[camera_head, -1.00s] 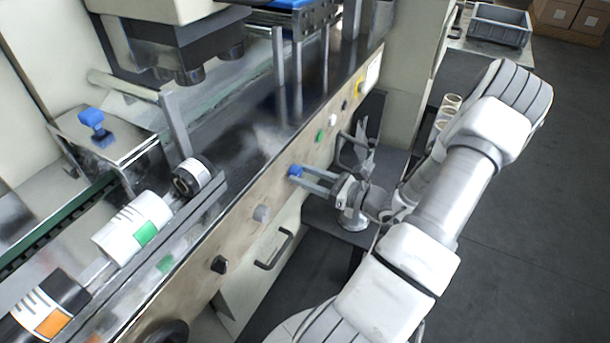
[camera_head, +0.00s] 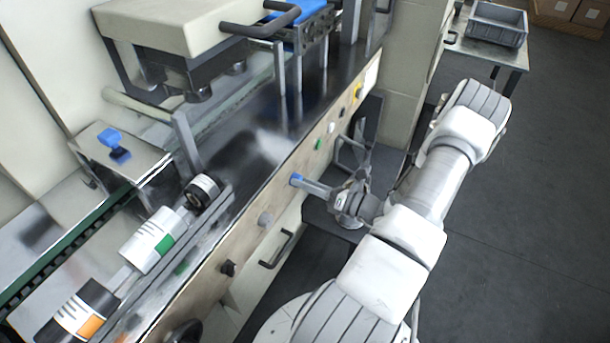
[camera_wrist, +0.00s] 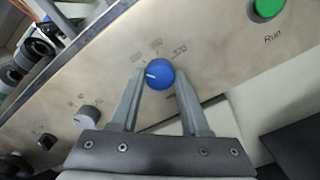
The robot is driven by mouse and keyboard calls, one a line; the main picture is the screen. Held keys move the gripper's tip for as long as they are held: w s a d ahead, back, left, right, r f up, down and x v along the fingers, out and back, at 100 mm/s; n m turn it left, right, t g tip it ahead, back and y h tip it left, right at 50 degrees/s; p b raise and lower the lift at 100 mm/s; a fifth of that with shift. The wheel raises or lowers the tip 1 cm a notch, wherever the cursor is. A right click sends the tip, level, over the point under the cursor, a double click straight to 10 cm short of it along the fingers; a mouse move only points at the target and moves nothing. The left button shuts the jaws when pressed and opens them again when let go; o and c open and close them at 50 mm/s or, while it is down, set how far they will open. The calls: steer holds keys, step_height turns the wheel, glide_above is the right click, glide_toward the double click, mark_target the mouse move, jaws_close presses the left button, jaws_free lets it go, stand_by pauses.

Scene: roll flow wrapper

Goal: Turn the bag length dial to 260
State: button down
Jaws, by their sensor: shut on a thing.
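The blue bag length dial (camera_wrist: 159,75) sits on the machine's beige front panel, between the fingertips of my gripper (camera_wrist: 160,78). Its white pointer mark points to the left in the wrist view. Small printed labels curve above it; the right one looks like 320, and the others are too small to read surely. My gripper is shut on the dial with one finger on each side. In the head view the dial (camera_head: 296,179) shows at the tip of my gripper (camera_head: 303,183), whose fingers nearly overlap there.
A green Run button (camera_wrist: 268,8) is up and right of the dial. A grey knob (camera_wrist: 87,116) and a black knob (camera_wrist: 46,141) are to its left on the panel. A door handle (camera_head: 276,249) stands out below. Open floor (camera_head: 520,220) is at the right.

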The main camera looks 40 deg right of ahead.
steer(key=m+p, duration=0.5)
steer(key=m, duration=0.7)
stand_by(0.5)
steer(key=shift+c, duration=1.9)
jaws_free()
steer(key=shift+s, duration=0.1)
steer(key=v, duration=1.7)
steer(key=shift+s+d, duration=0.1)
